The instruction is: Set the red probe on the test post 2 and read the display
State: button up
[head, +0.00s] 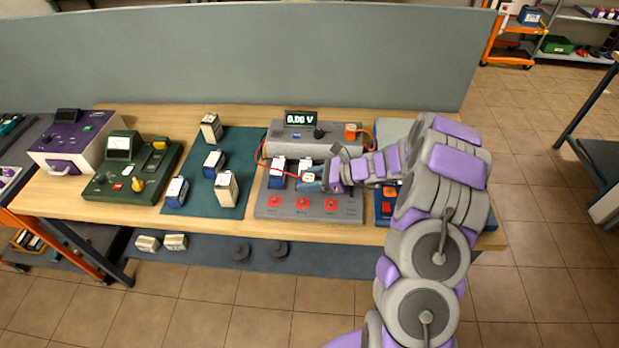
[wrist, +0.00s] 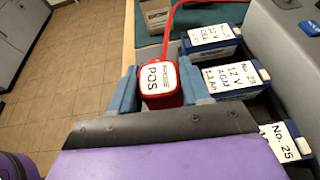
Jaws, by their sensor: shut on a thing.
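The red probe (wrist: 160,88) has a white "POS PROBE" label and a red lead. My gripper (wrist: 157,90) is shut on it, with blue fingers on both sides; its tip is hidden. The display (head: 299,118) on the grey meter unit (head: 285,140) reads 0.00 V.
Batteries stand on the rig, including one marked No. 23 (wrist: 225,82) and one marked No. 25 (wrist: 283,142). A teal mat (head: 189,200) with several batteries lies left of the rig. A green device (head: 130,175) stands further left.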

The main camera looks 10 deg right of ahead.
send_over(301, 201)
jog(key=a, duration=0.2)
jog(key=shift+f+b, duration=0.45)
jog(key=shift+f, duration=0.2)
jog(key=shift+a+f, duration=0.15)
jog(key=shift+f, duration=0.2)
jog(key=d+f+b, duration=0.1)
jog(key=d, duration=0.1)
jog(key=d+f+b, duration=0.2)
jog(key=shift+d+f, duration=0.15)
jog(key=shift+d, duration=0.15)
jog(key=shift+f, duration=0.2)
jog(key=shift+s+a+f, duration=0.1)
jog(key=shift+a, duration=2.1)
jog(key=shift+d, duration=1.35)
jog(key=shift+a+p, duration=0.3)
jog(key=shift+a, duration=0.9)
jog(key=shift+d, duration=0.95)
jog(key=shift+a+r, duration=0.2)
jog(key=shift+a, duration=0.45)
jog(key=shift+a+r+p, duration=0.15)
jog(key=shift+r+p, duration=0.1)
jog(key=shift+p, duration=0.2)
jog(key=shift+d+r+p, duration=0.35)
jog(key=shift+d+r, duration=0.05)
jog(key=shift+d, duration=0.25)
jog(key=shift+a, duration=0.5)
